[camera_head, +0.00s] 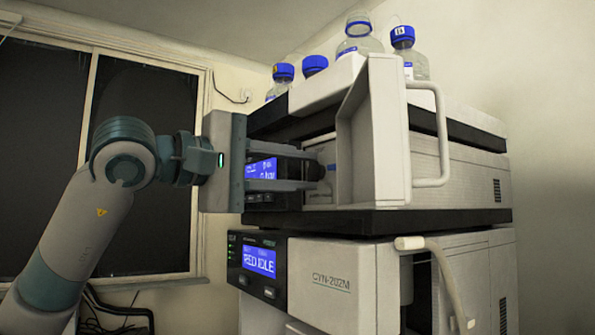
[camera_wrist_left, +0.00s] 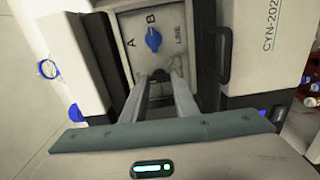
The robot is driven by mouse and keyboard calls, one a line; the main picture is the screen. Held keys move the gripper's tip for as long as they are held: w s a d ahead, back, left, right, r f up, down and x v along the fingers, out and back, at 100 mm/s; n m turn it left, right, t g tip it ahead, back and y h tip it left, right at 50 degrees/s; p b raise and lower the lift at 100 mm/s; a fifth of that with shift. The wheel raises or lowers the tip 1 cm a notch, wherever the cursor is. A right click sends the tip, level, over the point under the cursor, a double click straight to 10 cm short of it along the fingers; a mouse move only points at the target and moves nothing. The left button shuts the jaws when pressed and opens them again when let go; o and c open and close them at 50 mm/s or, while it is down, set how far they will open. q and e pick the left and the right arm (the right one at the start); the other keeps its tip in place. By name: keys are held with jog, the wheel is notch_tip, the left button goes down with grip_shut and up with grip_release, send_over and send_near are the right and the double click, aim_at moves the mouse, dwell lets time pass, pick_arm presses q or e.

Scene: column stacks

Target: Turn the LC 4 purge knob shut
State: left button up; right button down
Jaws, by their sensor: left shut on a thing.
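My left gripper (camera_head: 317,171) reaches in from the left, and its two long fingers are shut on a small dark knob (camera_head: 311,170) at the front of the upper instrument (camera_head: 465,175). In the left wrist view the fingertips (camera_wrist_left: 160,78) meet at the lower part of a pale panel (camera_wrist_left: 174,58). The knob is mostly hidden between them, so its turn angle cannot be told. A blue selector knob (camera_wrist_left: 153,39) sits above it on that panel, apart from the fingers, with A, B and LINE marks around it. I cannot read an LC number. My right gripper is not in view.
A white door (camera_head: 378,130) with a handle (camera_head: 441,135) stands open just right of the fingers. A lower instrument (camera_head: 330,285) marked CYN-202M has a lit blue display (camera_head: 259,262). Blue-capped bottles (camera_head: 360,35) stand on top. A window (camera_head: 140,120) is behind my arm.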

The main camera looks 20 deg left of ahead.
aim_at(308, 172)
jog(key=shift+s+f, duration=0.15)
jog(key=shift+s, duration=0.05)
pick_arm(q)
jog(key=o, duration=0.8)
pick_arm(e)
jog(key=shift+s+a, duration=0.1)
pick_arm(q)
jog(key=shift+s+a, duration=0.1)
jog(key=shift+s, duration=0.05)
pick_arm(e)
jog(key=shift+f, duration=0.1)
